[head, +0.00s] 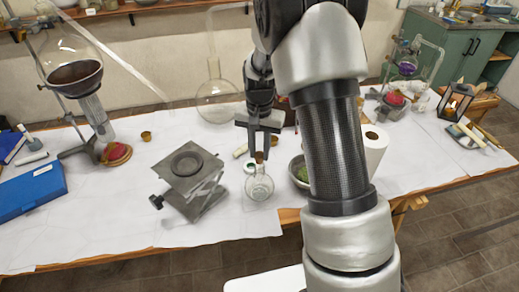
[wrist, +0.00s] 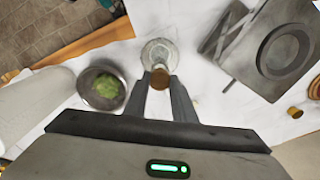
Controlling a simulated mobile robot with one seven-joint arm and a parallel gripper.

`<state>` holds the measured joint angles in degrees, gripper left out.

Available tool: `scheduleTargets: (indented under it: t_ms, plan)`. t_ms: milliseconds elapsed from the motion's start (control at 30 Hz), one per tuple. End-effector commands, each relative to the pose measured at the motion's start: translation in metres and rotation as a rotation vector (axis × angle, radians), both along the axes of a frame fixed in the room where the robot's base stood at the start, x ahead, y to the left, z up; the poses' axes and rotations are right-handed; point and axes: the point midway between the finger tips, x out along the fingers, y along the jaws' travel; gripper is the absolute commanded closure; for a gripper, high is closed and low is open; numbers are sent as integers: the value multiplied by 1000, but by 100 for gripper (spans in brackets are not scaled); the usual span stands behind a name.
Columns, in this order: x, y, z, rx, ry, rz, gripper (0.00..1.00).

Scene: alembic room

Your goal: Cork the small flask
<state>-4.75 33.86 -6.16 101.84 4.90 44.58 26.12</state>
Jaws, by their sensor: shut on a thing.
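The small clear glass flask (head: 259,187) stands upright on the white-covered table near its front edge, just left of my arm. In the wrist view the flask (wrist: 158,48) shows beyond my fingertips. My gripper (head: 262,153) points down over the flask and is shut on a brown cork (head: 259,157). In the wrist view the cork (wrist: 160,78) sits between the fingertips (wrist: 164,88), in line with the flask's neck. I cannot tell whether the cork touches the flask's mouth or is just above it.
A metal lab jack (head: 187,167) stands close left of the flask. A bowl of green matter (wrist: 100,88) is close on the other side. A paper roll (head: 371,150) stands right of my arm. A large round flask (head: 217,100) stands behind.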

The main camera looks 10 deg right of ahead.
Motion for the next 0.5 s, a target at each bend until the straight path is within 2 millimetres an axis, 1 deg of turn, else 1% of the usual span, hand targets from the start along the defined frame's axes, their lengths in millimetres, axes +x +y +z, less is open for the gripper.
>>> scheduleTargets:
  t_ms: [300,500]
  plan:
    - [0,0,0,0,0,0,94]
    - [0,0,-4,0,0,0,94]
